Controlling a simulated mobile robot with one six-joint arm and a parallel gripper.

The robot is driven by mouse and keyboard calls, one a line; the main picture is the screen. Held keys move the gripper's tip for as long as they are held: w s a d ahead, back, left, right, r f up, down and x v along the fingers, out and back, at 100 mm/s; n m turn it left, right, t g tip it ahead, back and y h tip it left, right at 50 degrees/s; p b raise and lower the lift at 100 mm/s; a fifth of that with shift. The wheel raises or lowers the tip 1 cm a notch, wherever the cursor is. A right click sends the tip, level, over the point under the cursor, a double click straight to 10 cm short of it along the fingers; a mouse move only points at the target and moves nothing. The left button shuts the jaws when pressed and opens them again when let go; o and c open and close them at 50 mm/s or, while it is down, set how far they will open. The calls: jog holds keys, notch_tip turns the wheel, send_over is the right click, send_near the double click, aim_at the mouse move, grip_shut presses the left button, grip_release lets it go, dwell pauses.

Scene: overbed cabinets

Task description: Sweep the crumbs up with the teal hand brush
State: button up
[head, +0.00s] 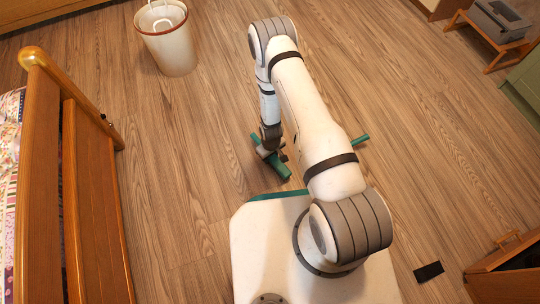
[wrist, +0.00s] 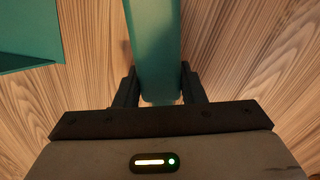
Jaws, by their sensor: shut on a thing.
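The teal hand brush (head: 281,168) is in my gripper (head: 269,146), low over the wood floor in front of my base. In the wrist view the two dark fingers of my gripper (wrist: 158,88) are on either side of a long teal bar, part of the brush (wrist: 155,45). A flat teal piece, perhaps a dustpan (wrist: 25,40), shows at the top left of the wrist view. In the head view a teal edge (head: 279,195) lies at the front of my base and a teal stick (head: 360,140) pokes out right of my arm; I cannot tell whether they join. I can make out no crumbs.
A white bin (head: 165,45) stands at the top left. A wooden bed frame (head: 95,200) runs along the left. A grey box on a wooden stand (head: 497,35) and a green cabinet (head: 525,85) are at the right. A black rectangle (head: 429,271) lies on the floor.

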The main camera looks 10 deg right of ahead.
jog(key=shift+r+p, duration=1.7)
jog(key=shift+r, duration=0.85)
jog(key=shift+f, duration=0.1)
jog(key=w+d+r+m, duration=0.2)
jog(key=w+r, duration=0.1)
jog(key=r, duration=0.8)
jog(key=w+d+r+m, duration=0.15)
jog(key=w+r, duration=0.25)
jog(key=r, duration=0.7)
jog(key=w+d+r+m, duration=0.1)
jog(key=w+d+r, duration=0.15)
jog(key=r, duration=0.85)
jog(key=s+d+r+m+p, duration=0.1)
jog(key=s+r+p, duration=0.1)
jog(key=r+p, duration=1.5)
jog(key=s+r+p, duration=0.2)
jog(key=r+p, duration=1.5)
jog(key=p, duration=0.2)
jog(key=shift+d+r+m, duration=0.35)
jog(key=shift+d, duration=0.05)
jog(key=shift+w+a, duration=0.1)
